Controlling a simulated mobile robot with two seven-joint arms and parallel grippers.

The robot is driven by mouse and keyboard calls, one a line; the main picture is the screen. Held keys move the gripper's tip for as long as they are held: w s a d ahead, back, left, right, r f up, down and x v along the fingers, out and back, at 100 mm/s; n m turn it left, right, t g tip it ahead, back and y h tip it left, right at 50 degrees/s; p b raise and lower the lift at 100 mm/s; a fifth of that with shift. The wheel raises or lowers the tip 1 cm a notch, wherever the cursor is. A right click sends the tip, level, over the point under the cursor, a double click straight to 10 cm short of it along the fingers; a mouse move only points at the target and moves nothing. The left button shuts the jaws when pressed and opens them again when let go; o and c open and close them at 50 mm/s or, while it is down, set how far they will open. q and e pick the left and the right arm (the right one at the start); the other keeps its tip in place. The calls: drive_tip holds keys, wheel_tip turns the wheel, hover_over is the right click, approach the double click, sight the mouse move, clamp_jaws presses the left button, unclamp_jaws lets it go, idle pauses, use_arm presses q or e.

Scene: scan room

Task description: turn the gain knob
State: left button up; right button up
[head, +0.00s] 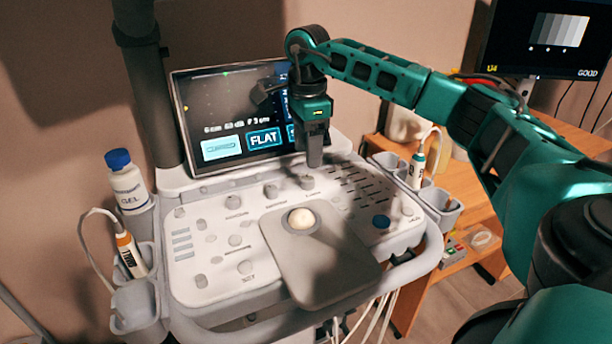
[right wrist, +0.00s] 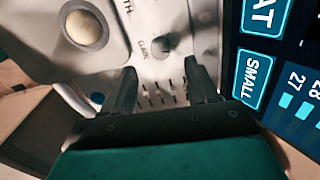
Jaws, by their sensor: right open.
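The gain knob (right wrist: 161,45) is a small grey knob on the light console panel, with the word GAIN printed beside it in the right wrist view. In the head view a knob (head: 307,182) that looks like the same one sits just below my right gripper (head: 314,162). In the right wrist view my right gripper (right wrist: 161,80) is open, its two dark fingers apart and pointing at the panel. The knob shows beyond the gap between the fingertips, apart from them as far as I can tell. My left gripper is not in view.
The console screen (head: 225,110) stands close behind the right gripper. A pale trackball (head: 302,218) and several other knobs share the panel. A gel bottle (head: 127,185) and a probe (head: 129,250) are at the left, another probe (head: 417,168) at the right.

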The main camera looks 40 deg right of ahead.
sight(307, 179)
wheel_tip(307, 179, down, 7)
drive_tip(key=shift+r+b, duration=0.2)
drive_tip(key=shift+b, duration=0.15)
drive_tip(key=c, duration=1)
